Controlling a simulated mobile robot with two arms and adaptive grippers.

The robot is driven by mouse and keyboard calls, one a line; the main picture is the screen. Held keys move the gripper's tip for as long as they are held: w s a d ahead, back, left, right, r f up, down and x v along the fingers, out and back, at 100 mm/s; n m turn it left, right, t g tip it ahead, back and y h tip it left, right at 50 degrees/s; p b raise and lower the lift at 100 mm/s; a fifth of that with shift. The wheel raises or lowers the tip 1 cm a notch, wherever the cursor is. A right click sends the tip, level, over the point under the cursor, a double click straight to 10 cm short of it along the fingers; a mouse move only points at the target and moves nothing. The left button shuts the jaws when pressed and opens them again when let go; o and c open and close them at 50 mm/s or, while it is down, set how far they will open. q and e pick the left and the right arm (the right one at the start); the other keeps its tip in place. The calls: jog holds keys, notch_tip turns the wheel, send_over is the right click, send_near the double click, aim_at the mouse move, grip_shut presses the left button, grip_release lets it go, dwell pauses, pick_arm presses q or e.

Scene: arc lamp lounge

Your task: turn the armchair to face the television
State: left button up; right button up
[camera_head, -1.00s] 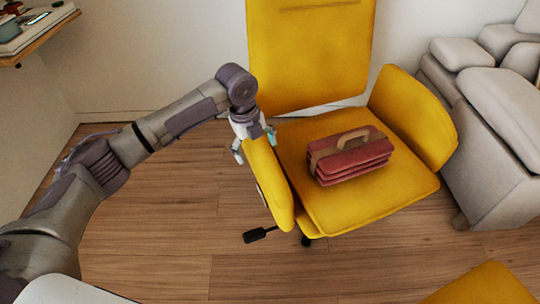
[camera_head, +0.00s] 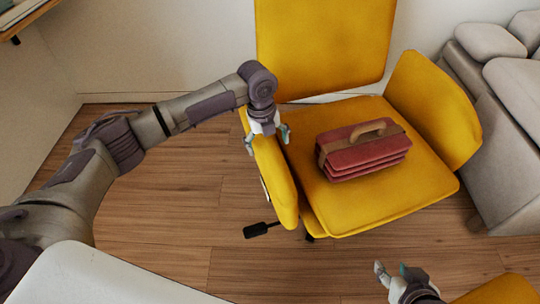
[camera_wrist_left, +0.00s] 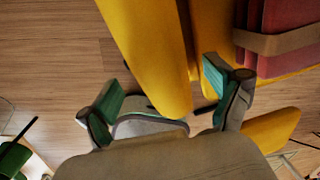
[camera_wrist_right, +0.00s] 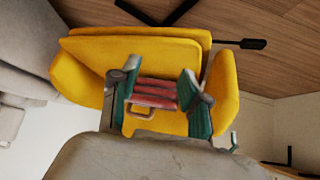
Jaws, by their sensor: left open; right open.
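The yellow armchair (camera_head: 330,45) stands with its back against the rear wall side and its seat toward me. A red strapped bundle with a tan handle (camera_head: 362,148) lies on its seat. My left gripper (camera_head: 267,142) is open at the top of the armchair's left armrest (camera_head: 272,185). In the left wrist view the armrest (camera_wrist_left: 150,55) lies between and beyond its spread fingers; contact is unclear. My right gripper (camera_head: 391,272) is open and empty at the bottom, apart from the chair. In the right wrist view the armchair (camera_wrist_right: 85,70) appears beyond its fingers. No television shows.
A grey sofa (camera_head: 510,150) stands close on the chair's right. Another yellow piece (camera_head: 500,292) shows at the bottom right. A black lever (camera_head: 258,230) sticks out under the chair's left side. Wooden floor (camera_head: 170,215) is clear to the left.

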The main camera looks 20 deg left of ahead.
pick_arm(q)
jog(key=f, duration=0.2)
jog(key=f+b, duration=0.1)
jog(key=f, duration=0.1)
jog(key=shift+w+d, duration=0.2)
jog(key=shift+f, duration=0.35)
pick_arm(e)
jog(key=w+a+r+t+y, duration=0.1)
jog(key=w+a+r+t, duration=0.1)
jog(key=w+r+t, duration=0.2)
jog(key=shift+w+r, duration=0.15)
jog(key=shift+w, duration=0.35)
